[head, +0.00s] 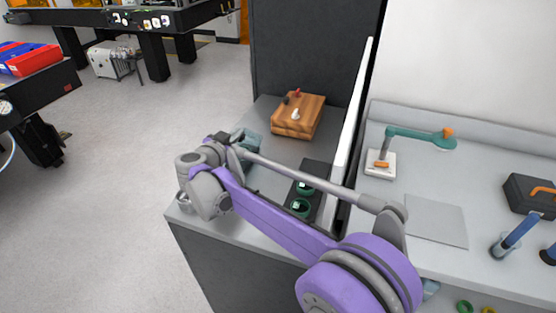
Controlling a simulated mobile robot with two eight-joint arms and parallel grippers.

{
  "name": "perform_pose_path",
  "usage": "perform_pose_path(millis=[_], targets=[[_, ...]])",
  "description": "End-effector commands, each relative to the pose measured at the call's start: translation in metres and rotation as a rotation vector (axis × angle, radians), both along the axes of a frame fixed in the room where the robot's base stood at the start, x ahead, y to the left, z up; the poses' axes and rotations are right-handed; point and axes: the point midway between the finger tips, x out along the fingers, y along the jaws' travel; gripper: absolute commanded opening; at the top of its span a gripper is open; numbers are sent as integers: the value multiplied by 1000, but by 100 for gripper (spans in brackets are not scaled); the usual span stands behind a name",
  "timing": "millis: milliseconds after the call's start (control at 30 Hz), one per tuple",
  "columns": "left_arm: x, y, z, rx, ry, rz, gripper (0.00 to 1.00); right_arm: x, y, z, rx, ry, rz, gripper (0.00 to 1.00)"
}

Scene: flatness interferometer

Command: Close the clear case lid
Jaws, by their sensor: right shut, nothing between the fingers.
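I cannot make out a clear lid for certain. A black case-like base (317,173) with green rings (301,207) lies on the grey bench, partly hidden behind my right arm. My purple right arm comes in from the lower right and reaches across the bench's left part. My right gripper (243,147) is shut and empty at the arm's far end, left of the black base and apart from it. It is partly hidden by my own wrist. My left gripper is not in view.
A wooden block (298,117) with small knobs stands at the back of the bench. A tall white panel (354,110) rises right of the black base. Further right are a teal-armed stand (380,163), a grey plate (436,220) and a black toolbox (528,193).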

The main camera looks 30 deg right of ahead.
Motion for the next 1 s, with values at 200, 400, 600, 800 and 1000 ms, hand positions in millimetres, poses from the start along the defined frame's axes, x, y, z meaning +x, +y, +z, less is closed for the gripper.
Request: perform_pose_path(millis=[200,400,600,800,1000], targets=[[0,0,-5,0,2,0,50,10,9,-7,-92,111,1,0],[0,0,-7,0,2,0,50,15,12,-11,-90,108,1,0],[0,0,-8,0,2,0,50,17,14,-13,-89,107,0,0],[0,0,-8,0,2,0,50,17,14,-13,-89,107,0,0],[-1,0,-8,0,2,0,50,17,14,-13,-88,106,1,0]])
